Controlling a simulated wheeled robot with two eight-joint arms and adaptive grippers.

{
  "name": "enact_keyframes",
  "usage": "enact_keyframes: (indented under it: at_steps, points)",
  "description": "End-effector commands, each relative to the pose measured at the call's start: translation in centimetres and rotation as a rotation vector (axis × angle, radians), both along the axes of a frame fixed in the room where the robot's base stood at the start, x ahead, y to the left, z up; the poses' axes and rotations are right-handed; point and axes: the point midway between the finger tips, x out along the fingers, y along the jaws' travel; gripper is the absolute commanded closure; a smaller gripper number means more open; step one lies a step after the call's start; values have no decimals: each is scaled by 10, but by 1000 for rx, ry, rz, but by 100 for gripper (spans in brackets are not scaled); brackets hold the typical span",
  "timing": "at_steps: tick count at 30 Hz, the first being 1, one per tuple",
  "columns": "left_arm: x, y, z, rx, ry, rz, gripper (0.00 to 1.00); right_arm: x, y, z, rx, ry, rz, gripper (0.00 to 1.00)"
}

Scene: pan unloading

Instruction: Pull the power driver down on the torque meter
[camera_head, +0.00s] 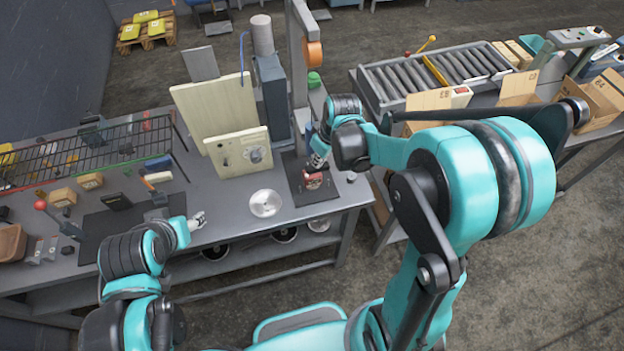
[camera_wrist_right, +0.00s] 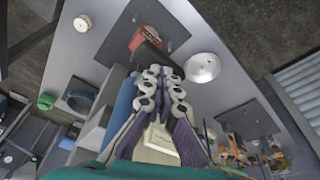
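The torque meter looks to be the small red block (camera_head: 313,181) on a dark plate (camera_head: 309,197) at the bench's front right; it also shows in the right wrist view (camera_wrist_right: 152,38). My right gripper (camera_head: 318,162) points down just above it. In the right wrist view its fingertips (camera_wrist_right: 165,74) are close together beside a dark part in front of the red block; I cannot tell if they grip anything. I cannot make out the power driver clearly; a blue shape (camera_wrist_right: 123,103) beside the fingers is partly hidden. My left gripper (camera_head: 198,220) is at the bench's front edge, too small to read.
A round metal dish (camera_head: 265,203) lies left of the dark plate. A cream panel (camera_head: 238,152) and a post with an orange reel (camera_head: 312,54) stand behind. A wire rack (camera_head: 90,150) is at left. A roller conveyor (camera_head: 435,75) is at right, beyond a gap.

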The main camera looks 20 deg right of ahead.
Motion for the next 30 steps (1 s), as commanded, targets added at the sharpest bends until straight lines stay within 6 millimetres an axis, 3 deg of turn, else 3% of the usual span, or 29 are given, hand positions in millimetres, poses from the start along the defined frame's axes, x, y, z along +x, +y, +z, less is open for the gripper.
enact_keyframes:
  at_steps: [24, 30]
  points:
    - [0, 0, -39, 0, 0, 0, 47, 0, 0, -44, -1, 1, 0, 100]
    - [0, 0, -37, 0, 0, 0, 47, -1, 0, -41, 0, 1, 0, 100]
